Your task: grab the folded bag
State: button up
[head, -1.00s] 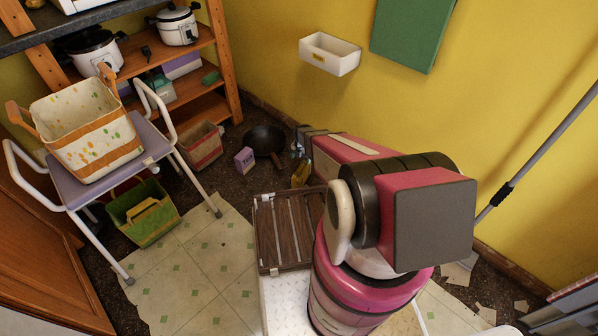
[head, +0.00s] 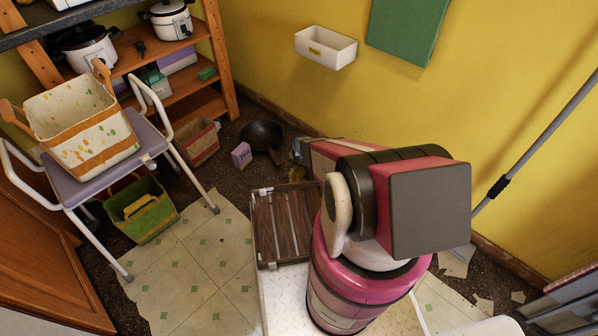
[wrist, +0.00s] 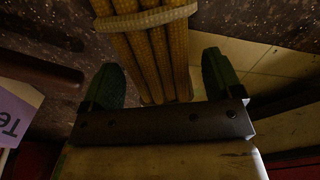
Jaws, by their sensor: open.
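A tan, woven, pleated bundle with a pale band across it, which looks like the folded bag (wrist: 150,50), shows at the top middle of the wrist view. It lies between the two dark green fingers of my gripper (wrist: 162,78), which are spread to either side of it. I see a gap at least on the right side; contact on the left cannot be told. The bag's far end runs out of the picture. In the head view my gripper (head: 298,150) is low beyond the arm, and only a small yellowish bit of the bag shows there.
A purple tea box (head: 241,155) and a dark pan (head: 262,136) are on the floor close by; the box also shows in the wrist view (wrist: 14,118). A paper bag (head: 200,142) and a green basket (head: 142,212) are further left. The yellow wall is behind.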

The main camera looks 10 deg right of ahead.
jog(key=shift+f, duration=0.5)
jog(key=c, duration=1)
jog(key=shift+r, duration=0.15)
jog(key=shift+c, duration=0.2)
